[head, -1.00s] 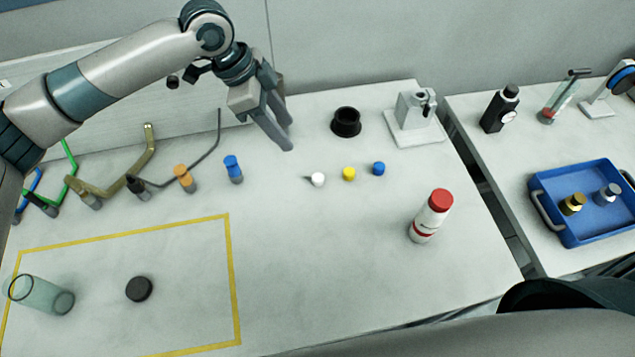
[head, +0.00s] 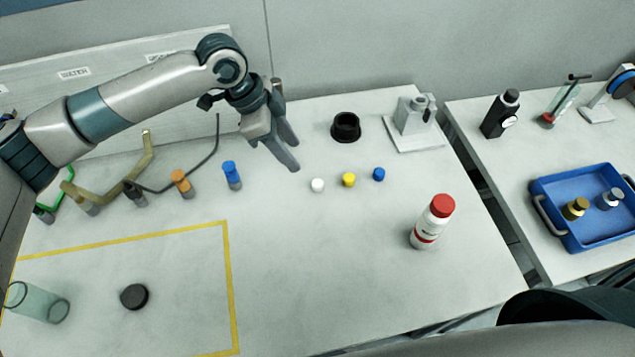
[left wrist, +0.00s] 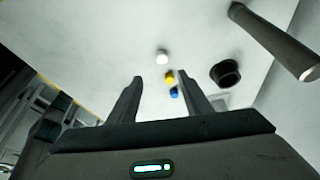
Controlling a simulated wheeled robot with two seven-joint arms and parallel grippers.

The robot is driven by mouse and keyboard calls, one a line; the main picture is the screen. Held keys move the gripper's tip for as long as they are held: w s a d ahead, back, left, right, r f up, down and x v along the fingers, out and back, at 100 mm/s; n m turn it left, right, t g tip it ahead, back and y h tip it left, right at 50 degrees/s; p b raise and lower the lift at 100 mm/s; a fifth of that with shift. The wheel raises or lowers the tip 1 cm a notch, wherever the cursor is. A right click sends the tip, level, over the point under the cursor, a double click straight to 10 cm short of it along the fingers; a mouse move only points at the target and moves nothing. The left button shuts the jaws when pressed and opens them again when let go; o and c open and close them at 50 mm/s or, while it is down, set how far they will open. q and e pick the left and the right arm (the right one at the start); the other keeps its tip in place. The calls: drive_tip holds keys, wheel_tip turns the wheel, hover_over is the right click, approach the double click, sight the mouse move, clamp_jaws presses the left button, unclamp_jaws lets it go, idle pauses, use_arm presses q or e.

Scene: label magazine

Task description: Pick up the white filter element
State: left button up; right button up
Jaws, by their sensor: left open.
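The white filter element (head: 317,185) is a small white cylinder on the bench, left of a yellow one (head: 349,180) and a blue one (head: 379,174). My left gripper (head: 292,155) is open and empty, above the bench, up and to the left of the white element in the head view. In the left wrist view the white element (left wrist: 162,57) lies beyond the fingertips, between and ahead of the open fingers (left wrist: 163,80). The yellow element (left wrist: 169,77) and the blue element (left wrist: 174,92) show between the fingers. My right gripper is not in view.
A black ring-shaped holder (head: 346,127) and a grey device (head: 414,122) stand behind the elements. A red-capped white bottle (head: 432,222) stands to the right. A blue-topped piece (head: 232,175) and an orange-topped piece (head: 181,184) stand left. Bench around the white element is clear.

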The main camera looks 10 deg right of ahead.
use_arm(q)
drive_tip(key=p, duration=0.2)
approach(317, 183)
drive_tip(key=x, duration=0.2)
drive_tip(key=shift+s+d+f, duration=0.25)
drive_tip(key=shift+s, duration=0.05)
drive_tip(key=shift+f, duration=0.3)
drive_tip(key=shift+d, duration=0.1)
drive_tip(key=shift+d+f+p, duration=0.25)
drive_tip(key=shift+f+p, duration=0.35)
drive_tip(key=shift+p, duration=0.15)
drive_tip(key=p+x, duration=0.1)
drive_tip(key=x, duration=0.2)
drive_tip(key=shift+w, duration=0.2)
drive_tip(key=shift+d+f, duration=0.15)
drive_tip(key=shift+f, duration=0.35)
drive_tip(key=c, duration=1.1)
